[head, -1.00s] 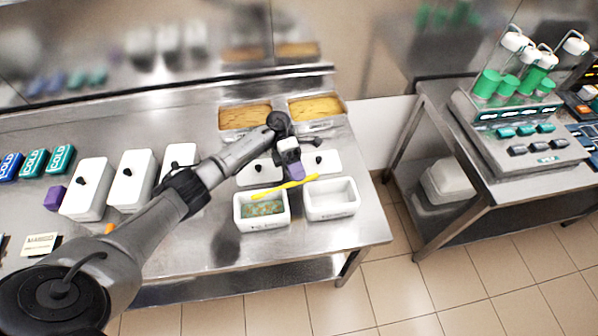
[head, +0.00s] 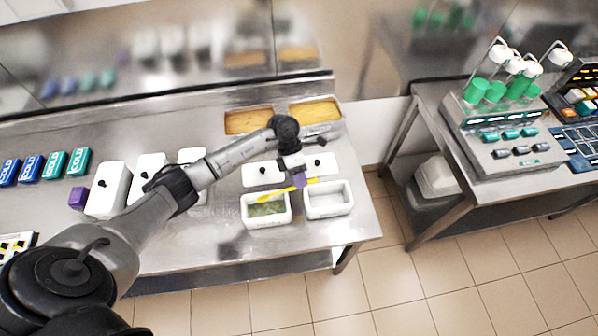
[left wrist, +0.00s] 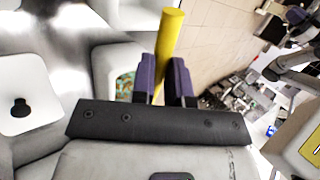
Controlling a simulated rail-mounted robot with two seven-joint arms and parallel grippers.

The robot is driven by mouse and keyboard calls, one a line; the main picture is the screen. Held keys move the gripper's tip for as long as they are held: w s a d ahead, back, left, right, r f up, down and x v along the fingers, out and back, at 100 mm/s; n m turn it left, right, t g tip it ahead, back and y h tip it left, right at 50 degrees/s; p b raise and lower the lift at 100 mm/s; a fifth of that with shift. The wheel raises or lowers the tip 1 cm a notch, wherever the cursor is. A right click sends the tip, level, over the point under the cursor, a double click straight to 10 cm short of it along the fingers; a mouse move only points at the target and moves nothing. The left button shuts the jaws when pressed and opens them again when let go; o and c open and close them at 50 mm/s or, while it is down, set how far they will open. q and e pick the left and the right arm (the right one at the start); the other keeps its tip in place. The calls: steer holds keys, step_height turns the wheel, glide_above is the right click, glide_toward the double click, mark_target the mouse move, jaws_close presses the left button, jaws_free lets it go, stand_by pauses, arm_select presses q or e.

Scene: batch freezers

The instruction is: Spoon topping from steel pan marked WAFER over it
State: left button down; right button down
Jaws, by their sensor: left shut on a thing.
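My left gripper (head: 300,181) has purple fingers and is shut on the handle of a yellow spoon (head: 275,194). The spoon lies nearly level, its left end over or just inside a white tub (head: 267,224) with green, speckled contents. The left wrist view shows the yellow handle (left wrist: 168,38) between the two fingers (left wrist: 163,78). Two steel pans with golden-brown contents, the left pan (head: 240,135) and the right pan (head: 318,126), stand behind the gripper. I cannot read a WAFER mark. My right gripper is out of view.
An empty-looking white tub (head: 329,213) stands right of the filled one. Two white lids with black knobs, the left lid (head: 255,177) and right lid (head: 326,168), lie behind the tubs. White lidded containers (head: 107,192) and COLD blocks (head: 54,165) stand left. The counter's front is clear.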

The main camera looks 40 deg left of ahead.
arm_select(q)
steer(key=shift+s+d+r+t+y+p, duration=0.25)
steer(key=shift+r+t+y+p, duration=0.4)
steer(key=shift+p, duration=0.25)
steer(key=y, duration=0.1)
steer(key=t+y+p, duration=0.1)
steer(key=shift+s+d+f+m+y, duration=0.1)
steer(key=shift+s+d+m+y, duration=0.05)
steer(key=shift+d+m+y, duration=0.2)
steer(key=shift+s+d+r+t+y+p, duration=0.1)
steer(key=shift+d+r+t+y+p, duration=0.05)
steer(key=shift+r+t+y+p, duration=0.4)
steer(key=shift+s+d+r+t+y+p, duration=0.15)
steer(key=shift+r+t+y+p, duration=0.15)
steer(key=shift+r+y+p, duration=0.3)
steer(key=shift+w, duration=0.1)
